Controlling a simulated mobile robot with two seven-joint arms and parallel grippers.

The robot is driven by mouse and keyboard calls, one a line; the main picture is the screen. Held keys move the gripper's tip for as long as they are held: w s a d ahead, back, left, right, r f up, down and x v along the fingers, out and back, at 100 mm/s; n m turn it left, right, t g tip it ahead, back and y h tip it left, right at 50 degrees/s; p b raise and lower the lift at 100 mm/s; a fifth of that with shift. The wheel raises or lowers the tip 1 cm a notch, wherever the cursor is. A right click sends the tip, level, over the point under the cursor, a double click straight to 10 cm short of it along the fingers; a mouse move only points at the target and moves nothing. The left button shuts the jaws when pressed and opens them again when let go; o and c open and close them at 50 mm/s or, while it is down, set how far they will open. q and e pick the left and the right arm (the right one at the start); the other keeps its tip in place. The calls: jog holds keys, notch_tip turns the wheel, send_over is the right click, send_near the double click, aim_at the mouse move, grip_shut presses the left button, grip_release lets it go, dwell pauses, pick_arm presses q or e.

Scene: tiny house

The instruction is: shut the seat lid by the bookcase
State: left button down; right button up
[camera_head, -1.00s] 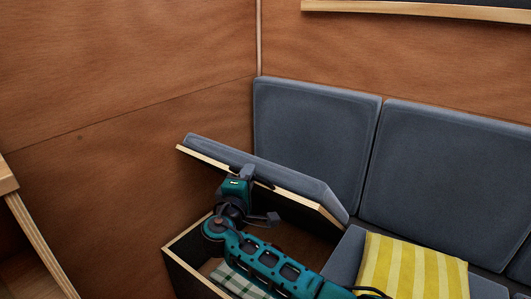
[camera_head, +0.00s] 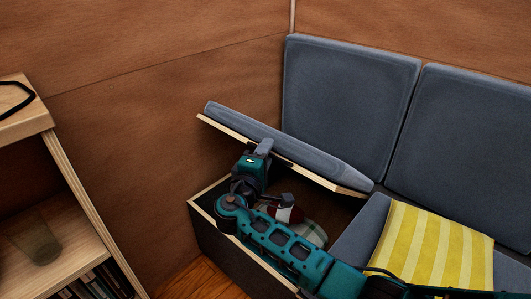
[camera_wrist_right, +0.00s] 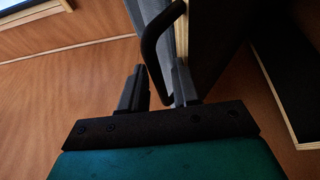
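The seat lid (camera_head: 285,140), a grey cushion on a plywood board, stands partly open, tilted over a dark storage box (camera_head: 215,237) with a pale plywood rim. Its raised end is at the left, near the bookcase (camera_head: 72,170). My right gripper (camera_head: 264,148) is at the lid's near edge, above the box. In the right wrist view, the fingers of the right gripper (camera_wrist_right: 158,88) are apart. A black loop handle (camera_wrist_right: 147,42) on the lid's edge (camera_wrist_right: 197,35) reaches down between them; contact is unclear. My left gripper is out of view.
The box holds a checked cloth (camera_head: 312,233) and a red and white item (camera_head: 290,214). A glass (camera_head: 40,245) and books stand in the bookcase. Some floor (camera_head: 205,280) shows between bookcase and box.

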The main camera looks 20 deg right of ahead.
jog(key=shift+f, duration=0.1)
pick_arm(q)
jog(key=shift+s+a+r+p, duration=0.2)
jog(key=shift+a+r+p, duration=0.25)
jog(key=shift+p, duration=0.8)
pick_arm(e)
jog(key=v, duration=1.3)
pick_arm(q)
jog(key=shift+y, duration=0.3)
pick_arm(e)
jog(key=shift+c, duration=0.3)
